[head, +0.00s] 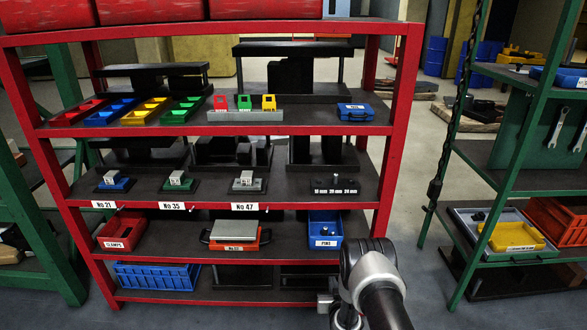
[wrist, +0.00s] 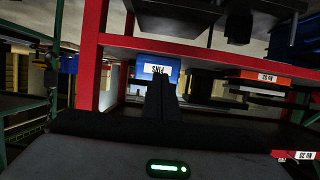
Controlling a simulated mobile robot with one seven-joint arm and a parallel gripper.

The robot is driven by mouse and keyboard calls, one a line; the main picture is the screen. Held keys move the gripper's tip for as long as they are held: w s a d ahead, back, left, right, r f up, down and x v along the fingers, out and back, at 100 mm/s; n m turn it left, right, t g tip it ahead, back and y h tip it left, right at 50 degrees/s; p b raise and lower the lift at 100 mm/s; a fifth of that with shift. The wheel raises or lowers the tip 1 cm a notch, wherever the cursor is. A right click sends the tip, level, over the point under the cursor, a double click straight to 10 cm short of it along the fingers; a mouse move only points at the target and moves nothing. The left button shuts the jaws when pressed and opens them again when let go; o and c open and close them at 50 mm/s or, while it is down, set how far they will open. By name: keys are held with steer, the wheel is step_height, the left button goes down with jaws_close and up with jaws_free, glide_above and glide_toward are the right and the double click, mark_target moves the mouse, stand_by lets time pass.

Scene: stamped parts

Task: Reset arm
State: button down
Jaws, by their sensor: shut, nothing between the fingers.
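My gripper shows in the wrist view (wrist: 161,90) as two dark fingers pressed together, with nothing held. The wrist picture is upside down. The blue bin labelled PINS (head: 325,229) on the red rack's lower shelf also shows in the wrist view (wrist: 145,72), behind the fingertips. The fingers overlap part of it in the picture; I cannot tell the gap. In the head view my arm is at the bottom, right of centre, in front of the rack's lower right corner. My fingers cannot be made out there.
The red rack (head: 400,110) fills the middle, with a red CLAMPS bin (head: 122,232), an orange-sided case (head: 235,237) and a blue crate (head: 155,276). A green rack (head: 520,130) with a yellow tray (head: 512,231) stands right. Open floor (head: 425,285) lies between the racks.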

steer(key=w+r+g, duration=0.1)
steer(key=w+r, duration=0.2)
steer(key=r, duration=1)
steer(key=w+r+g, duration=0.1)
steer(key=w+r, duration=0.1)
steer(key=r, duration=1.1)
steer(key=s+r+g, duration=0.4)
steer(key=s+r, duration=1.8)
steer(key=r, duration=0.3)
steer(key=s+r+g, duration=0.2)
steer(key=s, duration=2.1)
step_height(320, 180, up, 23)
steer(key=p, duration=2.3)
steer(key=shift+s+f, duration=0.2)
steer(key=shift+s, duration=0.2)
